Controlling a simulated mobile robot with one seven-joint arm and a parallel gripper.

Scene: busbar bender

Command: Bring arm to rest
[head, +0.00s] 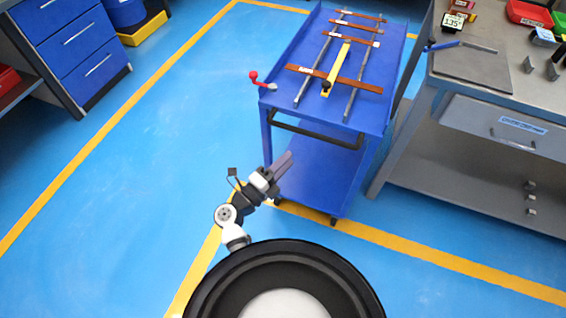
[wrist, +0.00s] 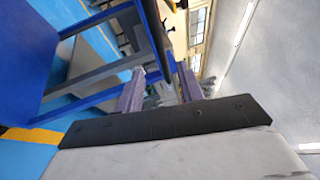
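My arm (head: 237,217) reaches out from above my round base, bent, toward the front left corner of the blue cart (head: 283,84). My gripper (head: 287,160) is at its end, beside that corner, below the tray in the head view. I cannot tell how far it is from the cart. In the wrist view its two purple-grey fingers (wrist: 160,75) stand apart with nothing held between them. The cart's blue frame fills the left of that view.
The cart carries copper bars (head: 355,82) on rails, a yellow bar (head: 337,68) and a red-knobbed lever (head: 254,77). A grey workbench (head: 470,110) stands at right. Blue drawers (head: 75,48) stand at upper left. The floor (head: 130,180) at left is clear.

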